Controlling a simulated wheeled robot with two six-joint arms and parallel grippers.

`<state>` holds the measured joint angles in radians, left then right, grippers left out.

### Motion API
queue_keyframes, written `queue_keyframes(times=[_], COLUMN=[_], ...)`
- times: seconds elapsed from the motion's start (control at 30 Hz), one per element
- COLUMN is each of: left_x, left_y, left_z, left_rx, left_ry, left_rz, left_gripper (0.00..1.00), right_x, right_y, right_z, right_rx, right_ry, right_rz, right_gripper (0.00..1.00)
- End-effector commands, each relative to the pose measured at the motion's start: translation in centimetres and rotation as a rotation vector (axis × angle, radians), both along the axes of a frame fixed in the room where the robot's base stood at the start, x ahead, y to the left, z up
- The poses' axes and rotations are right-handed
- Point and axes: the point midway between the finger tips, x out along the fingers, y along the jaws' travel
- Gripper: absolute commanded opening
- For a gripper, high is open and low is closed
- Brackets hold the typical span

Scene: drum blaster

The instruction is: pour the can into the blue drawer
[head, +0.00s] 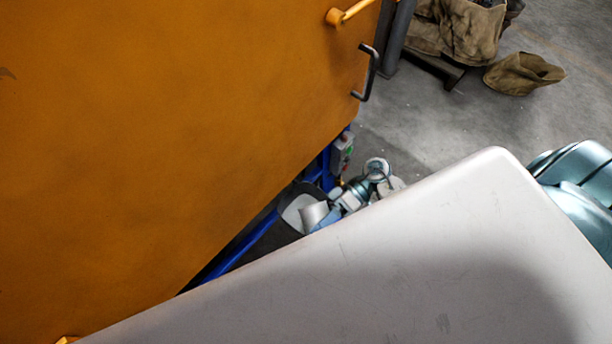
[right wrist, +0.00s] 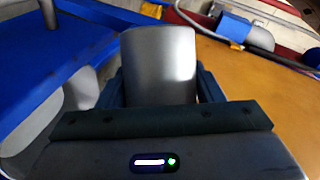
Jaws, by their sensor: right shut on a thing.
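A plain silver-grey can (right wrist: 160,68) stands between the two dark blue fingers of my right gripper (right wrist: 160,88) in the right wrist view. The gripper is shut on it. In the head view the can (head: 313,215) shows small beside my right gripper (head: 325,211), over a dark area with a blue edge (head: 235,248). I cannot tell if this is the blue drawer. A blue surface (right wrist: 60,65) lies left of the can in the right wrist view. The can's contents are hidden. My left gripper is not seen.
A large orange panel (head: 150,130) with a black handle (head: 368,72) fills the left of the head view, close to my right arm. A pale scuffed surface (head: 400,265) covers the front. Brown sacks (head: 470,30) lie on grey floor (head: 430,120) at the back.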

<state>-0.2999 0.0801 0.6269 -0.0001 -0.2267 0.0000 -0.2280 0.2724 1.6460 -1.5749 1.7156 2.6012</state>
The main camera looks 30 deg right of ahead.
Motion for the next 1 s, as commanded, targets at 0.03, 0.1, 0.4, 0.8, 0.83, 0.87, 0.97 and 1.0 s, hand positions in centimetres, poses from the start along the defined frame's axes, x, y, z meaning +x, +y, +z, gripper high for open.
queue_keyframes(times=[0.03, 0.1, 0.4, 0.8, 0.83, 0.87, 0.97, 1.0], left_x=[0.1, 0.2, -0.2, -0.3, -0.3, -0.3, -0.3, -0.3], left_y=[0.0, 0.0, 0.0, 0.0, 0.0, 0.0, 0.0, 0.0], left_z=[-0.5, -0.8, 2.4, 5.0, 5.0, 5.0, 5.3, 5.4], left_rx=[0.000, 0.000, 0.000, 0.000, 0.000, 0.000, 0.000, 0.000], left_ry=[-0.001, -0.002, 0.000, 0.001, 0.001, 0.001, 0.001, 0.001], left_rz=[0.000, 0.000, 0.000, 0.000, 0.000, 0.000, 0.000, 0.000], left_gripper=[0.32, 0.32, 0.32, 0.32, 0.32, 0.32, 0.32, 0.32], right_x=[0.1, 0.2, 1.9, 2.5, 2.5, 2.5, 2.6, 2.6], right_y=[0.0, 0.0, -0.2, -0.3, -0.3, -0.3, -0.3, -0.3], right_z=[-0.4, -0.5, 1.1, 1.6, 1.5, 1.6, 1.7, 1.7], right_rx=[0.003, 0.009, 0.027, 0.047, 0.047, 0.048, 0.049, 0.050], right_ry=[0.023, 0.058, 0.208, 0.375, 0.378, 0.381, 0.391, 0.395], right_rz=[-0.001, 0.000, -0.002, 0.000, -0.001, -0.001, 0.000, 0.000], right_gripper=[0.33, 0.33, 0.33, 0.33, 0.33, 0.33, 0.33, 0.33])
